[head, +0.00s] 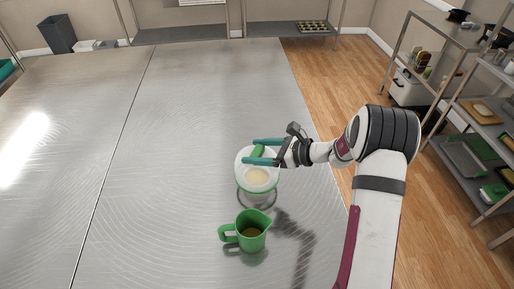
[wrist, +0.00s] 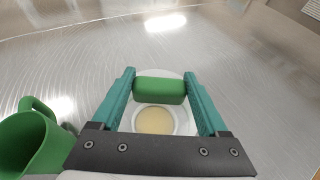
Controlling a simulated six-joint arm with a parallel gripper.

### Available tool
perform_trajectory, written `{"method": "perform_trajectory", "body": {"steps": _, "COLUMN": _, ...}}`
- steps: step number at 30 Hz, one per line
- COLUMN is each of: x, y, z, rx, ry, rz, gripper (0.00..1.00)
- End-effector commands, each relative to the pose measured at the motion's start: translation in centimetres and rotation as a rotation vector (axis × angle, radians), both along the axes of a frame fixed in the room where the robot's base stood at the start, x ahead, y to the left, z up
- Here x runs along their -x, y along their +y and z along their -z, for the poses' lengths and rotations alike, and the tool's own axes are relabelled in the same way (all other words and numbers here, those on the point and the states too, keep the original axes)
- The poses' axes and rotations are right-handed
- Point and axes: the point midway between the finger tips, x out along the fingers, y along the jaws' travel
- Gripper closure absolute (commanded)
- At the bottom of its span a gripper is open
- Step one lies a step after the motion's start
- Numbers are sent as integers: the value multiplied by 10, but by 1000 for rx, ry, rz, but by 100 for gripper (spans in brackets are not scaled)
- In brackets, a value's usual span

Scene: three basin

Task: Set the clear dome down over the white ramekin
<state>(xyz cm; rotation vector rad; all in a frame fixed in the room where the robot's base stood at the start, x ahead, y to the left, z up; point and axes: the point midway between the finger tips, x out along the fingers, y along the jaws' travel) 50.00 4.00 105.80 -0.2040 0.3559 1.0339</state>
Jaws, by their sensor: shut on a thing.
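My gripper (head: 251,151) has teal fingers and is shut on the green handle (wrist: 160,91) on top of the clear dome (head: 239,176). The dome is see-through with a green lower edge. The white ramekin (head: 258,175), with pale yellow contents, shows through the dome in the head view. In the wrist view the ramekin (wrist: 155,121) shows between the fingers, just below the handle. The dome lines up over the ramekin in both views. A dark ring lies on the table below the dome's edge; I cannot tell whether the edge touches the table.
A green jug (head: 250,232) with brown contents stands close in front of the dome; it also shows at the left of the wrist view (wrist: 38,145). The metal table (head: 180,120) is clear to the left and behind. Shelves (head: 470,110) stand at the right, off the table.

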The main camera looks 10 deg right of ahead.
Motion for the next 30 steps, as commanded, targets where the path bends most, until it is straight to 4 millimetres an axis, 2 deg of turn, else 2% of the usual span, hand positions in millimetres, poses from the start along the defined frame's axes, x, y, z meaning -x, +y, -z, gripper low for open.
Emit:
{"method": "perform_trajectory", "body": {"steps": 9, "x": 0, "y": 0, "z": 24, "rx": 0, "ry": 0, "rz": 0, "gripper": 84}}
{"method": "perform_trajectory", "body": {"steps": 17, "x": 0, "y": 0, "z": 25, "rx": -1, "ry": -1, "rz": 1, "gripper": 84}}
{"method": "perform_trajectory", "body": {"steps": 24, "x": 0, "y": 0, "z": 38, "rx": 0, "ry": 1, "rz": 0, "gripper": 84}}
{"method": "perform_trajectory", "body": {"steps": 30, "x": 0, "y": 0, "z": 40, "rx": 0, "ry": -1, "rz": 0, "gripper": 84}}
